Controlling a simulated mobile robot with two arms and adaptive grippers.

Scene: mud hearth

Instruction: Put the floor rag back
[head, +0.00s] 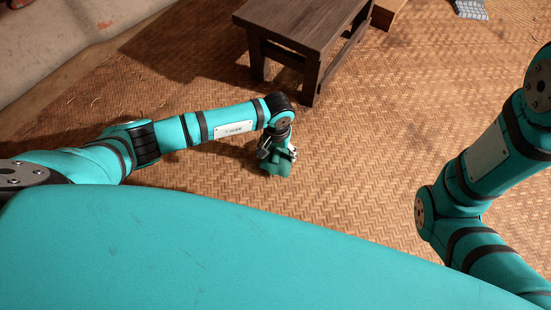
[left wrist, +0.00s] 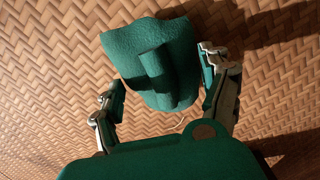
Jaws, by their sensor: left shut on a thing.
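The floor rag (head: 279,168) is a dark green cloth in the middle of the head view, just above or touching the woven mat; I cannot tell which. In the left wrist view the rag (left wrist: 150,45) is bunched into an upright fold between the fingers. My left gripper (head: 273,152) is shut on it from above, and its fingers (left wrist: 163,78) stand at either side of the fold. My right arm shows at the right of the head view, but its gripper is out of view.
A dark wooden bench (head: 305,25) stands beyond the left gripper. A mud wall (head: 60,35) rises at upper left. The woven mat (head: 385,120) is clear right of the gripper.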

